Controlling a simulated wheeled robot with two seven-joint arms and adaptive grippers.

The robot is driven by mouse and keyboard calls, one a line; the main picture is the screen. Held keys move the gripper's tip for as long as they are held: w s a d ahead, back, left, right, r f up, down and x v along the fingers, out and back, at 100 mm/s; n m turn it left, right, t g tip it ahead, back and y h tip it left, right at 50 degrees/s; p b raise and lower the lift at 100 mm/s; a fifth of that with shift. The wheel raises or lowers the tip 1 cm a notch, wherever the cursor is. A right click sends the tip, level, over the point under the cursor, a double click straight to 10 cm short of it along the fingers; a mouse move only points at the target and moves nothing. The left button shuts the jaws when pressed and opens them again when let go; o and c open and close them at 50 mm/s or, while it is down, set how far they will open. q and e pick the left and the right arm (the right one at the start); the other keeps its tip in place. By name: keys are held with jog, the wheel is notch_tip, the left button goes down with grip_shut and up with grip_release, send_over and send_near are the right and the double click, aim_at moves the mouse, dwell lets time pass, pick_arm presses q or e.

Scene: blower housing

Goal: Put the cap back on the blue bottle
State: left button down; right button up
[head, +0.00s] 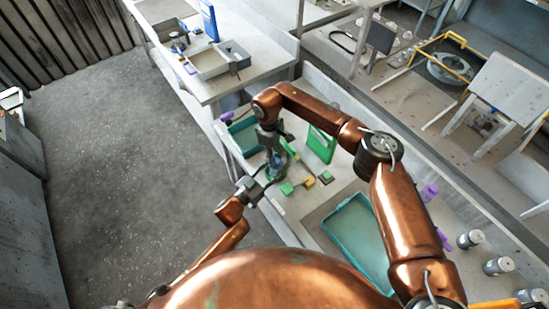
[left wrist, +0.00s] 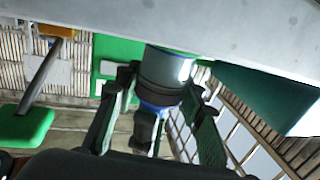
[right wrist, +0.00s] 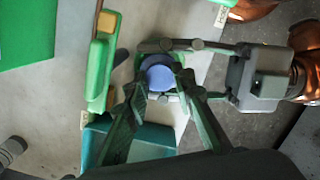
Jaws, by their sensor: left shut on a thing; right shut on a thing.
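The blue bottle (head: 276,168) is upright near the table's front edge. My left gripper (head: 262,182) reaches in from the side and is shut around its body; in the left wrist view the bottle (left wrist: 162,84) shows a dark band between the fingers, with blue at both ends. My right gripper (head: 273,147) points down from above the bottle. In the right wrist view its fingers are shut on the round blue cap (right wrist: 160,74), which lines up with the bottle beneath. The cap hides the bottle's mouth, so I cannot tell whether it is seated.
A green upright case (head: 320,145) stands behind the bottle, with small green blocks (head: 287,188) close by. A teal tray (head: 357,232) lies to the right and another teal bin (head: 243,133) to the left. Grey canisters (head: 498,265) stand far right.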

jog(key=shift+s+a+m, duration=0.1)
jog(key=shift+s+m, duration=0.05)
jog(key=shift+m, duration=0.75)
jog(key=o, duration=0.8)
jog(key=shift+c, duration=0.2)
jog(key=shift+r, duration=2.3)
jog(key=shift+c, duration=0.5)
